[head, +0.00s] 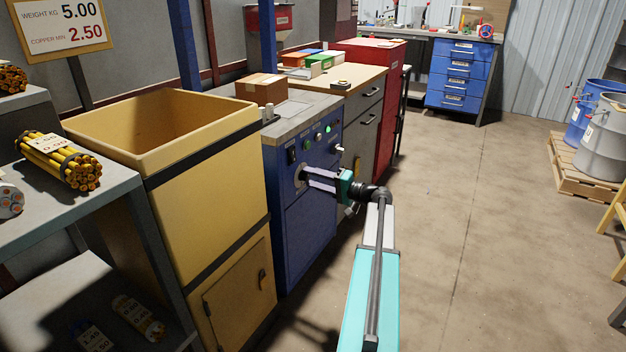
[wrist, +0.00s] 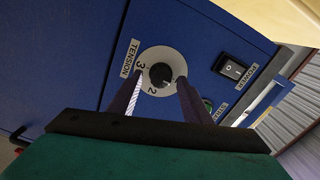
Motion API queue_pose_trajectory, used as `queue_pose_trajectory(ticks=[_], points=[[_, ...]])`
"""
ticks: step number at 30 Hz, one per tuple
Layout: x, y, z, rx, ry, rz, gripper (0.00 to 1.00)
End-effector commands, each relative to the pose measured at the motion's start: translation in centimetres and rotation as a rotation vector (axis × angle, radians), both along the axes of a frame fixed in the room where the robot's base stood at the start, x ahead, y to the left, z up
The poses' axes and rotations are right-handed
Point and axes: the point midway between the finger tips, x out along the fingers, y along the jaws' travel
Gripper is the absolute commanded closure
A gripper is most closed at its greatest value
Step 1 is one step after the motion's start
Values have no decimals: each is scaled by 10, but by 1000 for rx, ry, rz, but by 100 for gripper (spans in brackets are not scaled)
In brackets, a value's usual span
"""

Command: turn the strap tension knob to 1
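The blue strapping machine (head: 307,225) stands in the middle of the head view. In the wrist view its tension knob (wrist: 160,75) is a small dark knob on a round white dial, beside a TENSION label (wrist: 130,58). The numerals 3 and 2 show on the dial; I see no 1, and the knob's pointer is too dark to read. My gripper (wrist: 163,76) has its two fingers on either side of the knob, with small gaps, so it looks open. In the head view my gripper (head: 307,176) reaches the machine's front panel, and its fingertips hide the knob.
A POWER rocker switch (wrist: 232,68) and a green button (wrist: 207,104) sit close by on the panel. A cardboard box (head: 261,89) lies on the machine top. A yellow bin (head: 205,190) stands directly left, a grey cabinet (head: 362,125) beyond.

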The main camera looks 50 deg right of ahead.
Motion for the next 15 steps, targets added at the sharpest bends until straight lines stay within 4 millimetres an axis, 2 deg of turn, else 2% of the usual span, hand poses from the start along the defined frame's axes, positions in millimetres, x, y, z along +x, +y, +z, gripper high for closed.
queue_pose_trajectory(ticks=[8,15], points=[[-1,0,1,1,-1,0,56],[-18,-4,2,1,0,-2,56]])
